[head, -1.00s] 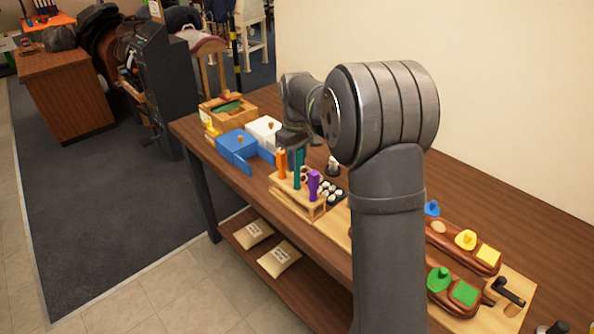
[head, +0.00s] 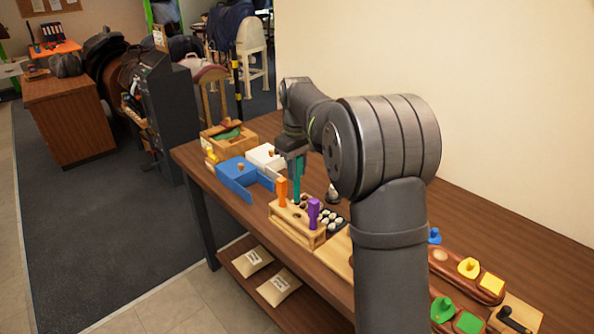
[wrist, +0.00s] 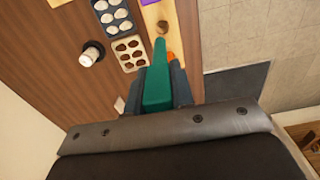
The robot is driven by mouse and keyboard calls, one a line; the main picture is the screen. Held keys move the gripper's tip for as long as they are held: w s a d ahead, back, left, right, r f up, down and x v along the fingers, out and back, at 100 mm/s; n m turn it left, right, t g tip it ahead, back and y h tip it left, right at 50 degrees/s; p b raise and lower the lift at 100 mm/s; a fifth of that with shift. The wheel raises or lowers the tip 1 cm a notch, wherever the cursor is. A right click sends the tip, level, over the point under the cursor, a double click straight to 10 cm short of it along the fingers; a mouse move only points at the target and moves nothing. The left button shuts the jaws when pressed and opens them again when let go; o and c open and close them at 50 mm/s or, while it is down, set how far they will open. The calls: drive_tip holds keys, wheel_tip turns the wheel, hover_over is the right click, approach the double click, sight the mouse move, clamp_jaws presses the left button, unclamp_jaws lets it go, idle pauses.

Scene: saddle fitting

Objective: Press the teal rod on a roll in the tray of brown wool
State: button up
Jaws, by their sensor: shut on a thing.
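My gripper (wrist: 160,86) is shut on the teal rod (wrist: 155,92), with a dark finger on each side of it. In the head view the teal rod (head: 297,180) hangs upright over the wooden rack (head: 296,228), near the orange rod (head: 282,191). The purple rod (head: 313,212) stands at the rack's near end. In the wrist view the tray of brown wool (wrist: 118,46) lies beside the rack, left of the rod's lower end, with several brown tufts in it. The rod is apart from the tray.
A dark tray of white wool (wrist: 103,18) lies beside the brown one. A small white-topped container (wrist: 91,55) stands left of them. A blue box (head: 238,173) and a white box (head: 264,157) stand beyond the rack. Leather pieces with coloured shapes (head: 468,267) lie at right.

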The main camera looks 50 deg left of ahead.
drive_tip(key=w+a+f, duration=0.7)
drive_tip(key=f, duration=0.1)
drive_tip(key=shift+w+a, duration=0.3)
drive_tip(key=shift+a, duration=0.1)
idle(0.3)
drive_tip(key=shift+f, duration=1.25)
idle(1.9)
wheel_tip(320, 180, up, 7)
idle(0.9)
drive_tip(key=shift+r, duration=0.1)
